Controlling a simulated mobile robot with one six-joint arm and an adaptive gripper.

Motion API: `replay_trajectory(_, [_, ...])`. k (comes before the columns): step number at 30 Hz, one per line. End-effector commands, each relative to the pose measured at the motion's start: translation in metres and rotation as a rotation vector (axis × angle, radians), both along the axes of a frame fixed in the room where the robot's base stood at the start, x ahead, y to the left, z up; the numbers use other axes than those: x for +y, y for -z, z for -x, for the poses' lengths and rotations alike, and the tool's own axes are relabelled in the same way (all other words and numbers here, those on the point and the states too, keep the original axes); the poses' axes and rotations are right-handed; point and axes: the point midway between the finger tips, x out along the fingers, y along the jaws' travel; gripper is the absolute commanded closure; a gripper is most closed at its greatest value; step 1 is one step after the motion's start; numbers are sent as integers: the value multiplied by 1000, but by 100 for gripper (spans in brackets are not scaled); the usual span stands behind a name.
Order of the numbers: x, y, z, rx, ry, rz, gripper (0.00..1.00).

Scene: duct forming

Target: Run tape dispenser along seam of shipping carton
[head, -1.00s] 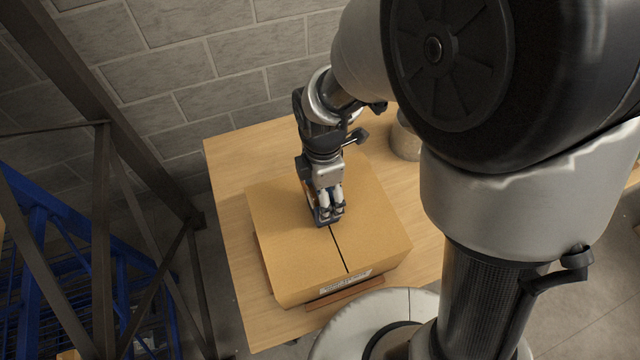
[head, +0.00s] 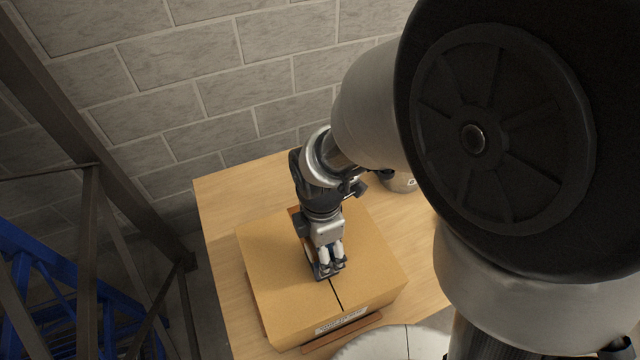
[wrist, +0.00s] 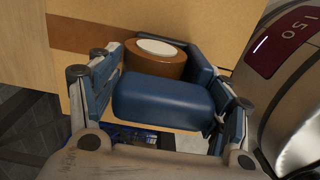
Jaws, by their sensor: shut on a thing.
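The shipping carton (head: 270,265) is a closed brown box on the wooden table. Its dark seam (head: 336,292) runs from under my gripper toward the near face, which bears a white label. My gripper (head: 330,270) is over the middle of the carton's top, on the seam line. It is shut on the tape dispenser, which shows in the wrist view as a blue handle (wrist: 165,100) with a brown tape roll (wrist: 156,62) and white hub behind it. In the head view the dispenser is mostly hidden by the gripper. I cannot tell whether it touches the carton.
The table (head: 215,215) has bare wood left of the carton. A brown strip (head: 345,335) lies along the carton's near side. A grey round container (head: 400,182) stands behind at the right. A block wall is behind; a dark metal frame (head: 90,130) and blue rack (head: 40,290) are at the left.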

Motion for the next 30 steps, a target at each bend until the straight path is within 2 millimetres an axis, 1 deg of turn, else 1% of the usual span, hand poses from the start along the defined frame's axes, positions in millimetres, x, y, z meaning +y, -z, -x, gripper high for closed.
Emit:
replay_trajectory(4, [-4, 1, 9, -1, 0, 0, 56])
replay_trajectory(12, [-7, 1, 16, 1, 0, 0, 56])
replay_trajectory(24, [-19, -1, 39, 1, 0, 0, 56])
replay_trajectory(30, [-20, -1, 42, 0, 0, 0, 56])
